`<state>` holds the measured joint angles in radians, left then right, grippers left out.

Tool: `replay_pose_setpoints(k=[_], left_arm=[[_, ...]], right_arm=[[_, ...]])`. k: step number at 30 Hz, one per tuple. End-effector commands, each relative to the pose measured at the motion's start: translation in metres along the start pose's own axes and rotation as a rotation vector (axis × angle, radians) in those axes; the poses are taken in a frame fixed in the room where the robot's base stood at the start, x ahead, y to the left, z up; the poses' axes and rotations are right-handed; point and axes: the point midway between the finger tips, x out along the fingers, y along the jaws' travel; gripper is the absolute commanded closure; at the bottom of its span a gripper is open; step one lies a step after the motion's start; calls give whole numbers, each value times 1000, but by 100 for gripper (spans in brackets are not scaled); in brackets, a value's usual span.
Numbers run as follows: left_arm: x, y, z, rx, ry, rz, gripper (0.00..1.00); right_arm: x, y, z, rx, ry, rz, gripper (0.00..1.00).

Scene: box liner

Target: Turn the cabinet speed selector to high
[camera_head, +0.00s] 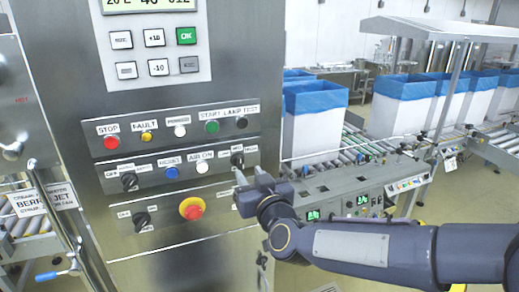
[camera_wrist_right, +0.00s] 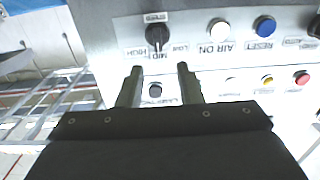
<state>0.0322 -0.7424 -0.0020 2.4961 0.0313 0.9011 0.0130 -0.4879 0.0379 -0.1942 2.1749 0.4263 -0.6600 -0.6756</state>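The speed selector (camera_head: 237,160) is a black knob at the right end of the cabinet's second control row. In the right wrist view, turned upside down, the speed selector (camera_wrist_right: 157,36) sits among the labels SPEED, LOW, MID and HIGH, and its narrow pointer appears to face MID. My right gripper (camera_head: 251,178) is just below and right of the knob in the head view. My left gripper is in neither view.
The cabinet panel (camera_head: 160,255) also carries a red emergency stop (camera_head: 191,208), other black selectors (camera_head: 130,182) and several coloured buttons. A roller conveyor (camera_head: 350,150) with blue-lined white boxes (camera_head: 315,120) stands at the right. A lower control console (camera_head: 340,190) lies behind my right arm.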

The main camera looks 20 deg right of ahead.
Motion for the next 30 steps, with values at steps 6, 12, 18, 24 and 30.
replay_pose_setpoints(k=[6,12,18,24,30], left_arm=[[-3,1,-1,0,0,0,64],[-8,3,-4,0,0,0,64],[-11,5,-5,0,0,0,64],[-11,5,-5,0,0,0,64],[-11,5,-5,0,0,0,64]], right_arm=[[24,1,-2,-9,8,12,67],[57,1,-2,-8,8,10,67],[76,2,-2,-6,8,10,67],[79,1,-2,-6,9,9,67],[78,1,-2,-5,9,9,79]])
